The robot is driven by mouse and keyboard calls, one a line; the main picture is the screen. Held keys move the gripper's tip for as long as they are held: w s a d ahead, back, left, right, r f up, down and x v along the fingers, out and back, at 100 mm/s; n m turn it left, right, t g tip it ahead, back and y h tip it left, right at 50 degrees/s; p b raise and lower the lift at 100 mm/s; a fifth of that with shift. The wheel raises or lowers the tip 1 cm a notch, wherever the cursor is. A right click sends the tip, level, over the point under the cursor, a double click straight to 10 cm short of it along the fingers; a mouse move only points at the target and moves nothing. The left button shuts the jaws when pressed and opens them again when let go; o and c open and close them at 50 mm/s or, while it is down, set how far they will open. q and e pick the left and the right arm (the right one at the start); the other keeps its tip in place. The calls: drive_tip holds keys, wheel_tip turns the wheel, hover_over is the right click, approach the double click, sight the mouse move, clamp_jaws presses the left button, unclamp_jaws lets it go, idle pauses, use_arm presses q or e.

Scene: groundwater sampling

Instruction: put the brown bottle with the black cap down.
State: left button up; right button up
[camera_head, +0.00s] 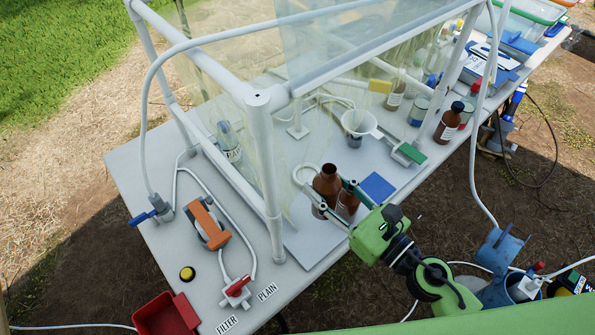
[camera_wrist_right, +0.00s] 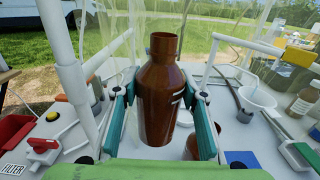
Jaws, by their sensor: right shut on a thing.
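My right gripper (camera_head: 333,196) is shut on a brown bottle (camera_head: 327,181) with an open neck; no cap shows on it. In the right wrist view the bottle (camera_wrist_right: 160,100) is upright between the green fingers of the gripper (camera_wrist_right: 160,110). Its base appears to be above the white tabletop, but the gap is hard to judge. A second brown shape (camera_head: 348,203), seemingly another bottle, is partly hidden beside it; it also shows low in the wrist view (camera_wrist_right: 191,147). A brown bottle with a dark cap (camera_head: 447,125) and white label stands at the table's right edge. My left gripper is not in view.
The white table (camera_head: 135,165) carries a frame with clear sheeting (camera_head: 262,150) close to the gripper. A blue pad (camera_head: 377,187), a white funnel (camera_head: 357,122) and a green-ended clamp (camera_head: 411,153) are nearby. A red bin (camera_head: 165,315) is at the front left.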

drive_tip(key=w+a+f+b, duration=0.1)
drive_tip(key=w+a+f, duration=0.1)
drive_tip(key=a+f, duration=0.1)
drive_tip(key=w+a+f+b, duration=0.1)
drive_tip(key=w+a+f, duration=0.2)
drive_tip(key=f, duration=0.2)
drive_tip(key=w+a+f+b, duration=0.2)
drive_tip(key=w+a+f, duration=0.1)
drive_tip(key=a+f, duration=0.1)
drive_tip(key=shift+f, duration=0.2)
drive_tip(key=o, duration=1.4)
drive_tip(key=shift+s, duration=0.1)
drive_tip(key=shift+r, duration=0.1)
